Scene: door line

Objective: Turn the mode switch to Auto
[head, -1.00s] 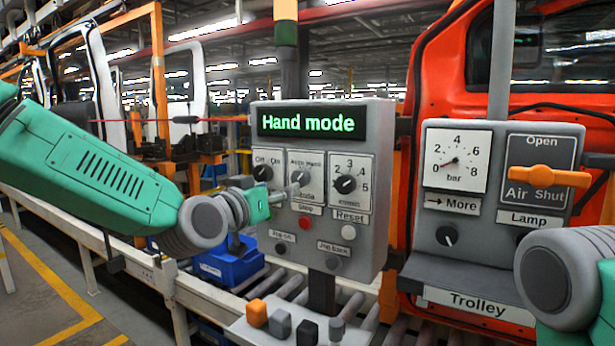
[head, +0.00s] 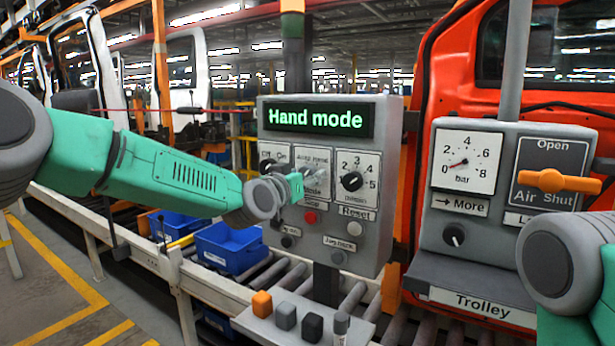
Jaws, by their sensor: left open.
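The mode switch (head: 315,178) is the middle knob of the upper row on the grey control box, under a label reading Auto and Hand. The display (head: 316,119) above it reads "Hand mode". My left gripper (head: 297,186) is in front of the box, close to the mode switch, and partly covers it. I cannot tell whether its fingers touch the knob. The left jaws are open. My right arm shows at the right edge, but its gripper is out of the picture.
Beside the mode switch are an Off/On knob (head: 266,165) and a numbered dial (head: 352,181). Below are a red Stop button (head: 310,217) and a Reset button (head: 354,227). The Trolley panel (head: 478,215) with an orange Air handle (head: 546,181) stands at right. Blue bins (head: 230,248) lie behind.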

